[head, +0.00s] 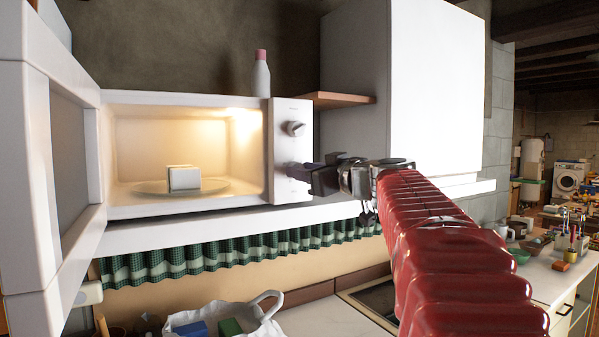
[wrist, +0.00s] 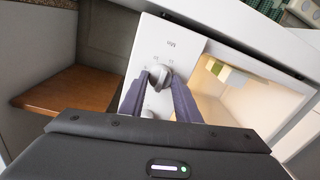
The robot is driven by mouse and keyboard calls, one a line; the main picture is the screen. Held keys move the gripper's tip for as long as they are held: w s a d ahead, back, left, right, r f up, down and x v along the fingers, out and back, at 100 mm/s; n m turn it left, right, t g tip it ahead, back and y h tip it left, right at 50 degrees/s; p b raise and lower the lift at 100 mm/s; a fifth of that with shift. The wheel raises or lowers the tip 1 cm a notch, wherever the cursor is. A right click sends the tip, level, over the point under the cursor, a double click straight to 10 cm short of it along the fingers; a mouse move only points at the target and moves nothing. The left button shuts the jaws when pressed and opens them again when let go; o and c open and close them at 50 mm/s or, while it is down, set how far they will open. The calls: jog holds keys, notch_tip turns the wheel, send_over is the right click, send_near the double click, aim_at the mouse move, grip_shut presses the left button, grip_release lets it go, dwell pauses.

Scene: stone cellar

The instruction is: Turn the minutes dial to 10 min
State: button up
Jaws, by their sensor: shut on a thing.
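The microwave (head: 185,208) stands on a shelf with its door (head: 38,150) swung open to the left. Its control panel (head: 292,108) has an upper dial (head: 294,128) with a dark pointer edge. My gripper (head: 308,174) is at the lower dial, which it hides in the head view. In the wrist view my gripper (wrist: 160,80) has one dark finger on each side of this grey minutes dial (wrist: 158,73) and is shut on it. The marks around the dial are too small to read, so its setting cannot be told.
Inside the lit microwave a white block (head: 184,178) sits on a plate (head: 150,188). A pink-capped bottle (head: 262,73) stands on top. A wooden shelf (head: 338,98) and white cabinet (head: 435,80) are close on the right. A green curtain (head: 220,250) hangs below.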

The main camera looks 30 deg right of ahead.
jog(key=shift+m, duration=0.3)
jog(key=shift+f+m+h, duration=0.2)
jog(key=shift+m+h, duration=0.25)
jog(key=shift+m, duration=4.65)
jog(key=shift+f+m+h, duration=0.15)
jog(key=shift+m+h, duration=0.25)
jog(key=shift+m, duration=4.7)
jog(key=shift+f+m+h, duration=0.2)
jog(key=shift+m+h, duration=0.25)
jog(key=shift+m, duration=4.65)
jog(key=o, duration=1)
jog(key=shift+a+r, duration=0.1)
jog(key=shift+r, duration=0.05)
jog(key=shift+o, duration=0.2)
